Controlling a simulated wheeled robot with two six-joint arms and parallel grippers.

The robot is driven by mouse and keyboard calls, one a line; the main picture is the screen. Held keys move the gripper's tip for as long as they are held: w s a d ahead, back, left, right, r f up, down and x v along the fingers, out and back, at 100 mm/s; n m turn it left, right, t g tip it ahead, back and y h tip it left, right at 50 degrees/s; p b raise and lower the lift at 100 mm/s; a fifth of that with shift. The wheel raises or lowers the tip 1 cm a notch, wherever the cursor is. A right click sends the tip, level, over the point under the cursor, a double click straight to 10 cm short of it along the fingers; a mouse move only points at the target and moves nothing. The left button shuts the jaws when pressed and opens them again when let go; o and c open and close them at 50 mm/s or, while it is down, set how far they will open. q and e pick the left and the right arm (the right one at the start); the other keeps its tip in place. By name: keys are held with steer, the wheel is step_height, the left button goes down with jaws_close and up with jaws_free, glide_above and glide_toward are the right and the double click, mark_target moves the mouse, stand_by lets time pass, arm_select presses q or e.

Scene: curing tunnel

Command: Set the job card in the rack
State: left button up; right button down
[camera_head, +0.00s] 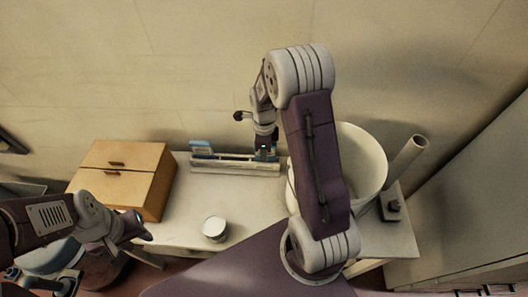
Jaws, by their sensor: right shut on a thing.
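A pale, long, low rack (235,167) stands on the white table against the wall. A blue card-like piece (200,149) sits at its left end. My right gripper (264,151) points down at the rack's right end. It is shut on a small, mostly hidden thing there, which looks like the job card; I cannot tell whether it is seated in the rack. My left gripper (140,228) is at the lower left, off the table's front left side, away from the rack. Its fingers are too small to tell open from shut.
A wooden two-door box (122,176) stands left of the rack. A small round white tin (214,229) sits at the table's front. A large white bucket (362,160), an upright tube (405,163) and a small dark block (393,208) are at the right. The middle of the table (190,200) is clear.

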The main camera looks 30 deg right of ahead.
steer(key=shift+f+b, duration=0.3)
steer(key=shift+f, duration=0.25)
stand_by(0.4)
steer(key=c, duration=1.3)
jaws_free()
steer(key=shift+o, duration=0.2)
step_height(320, 180, up, 9)
steer(key=shift+r+p, duration=0.1)
steer(key=shift+p, duration=0.25)
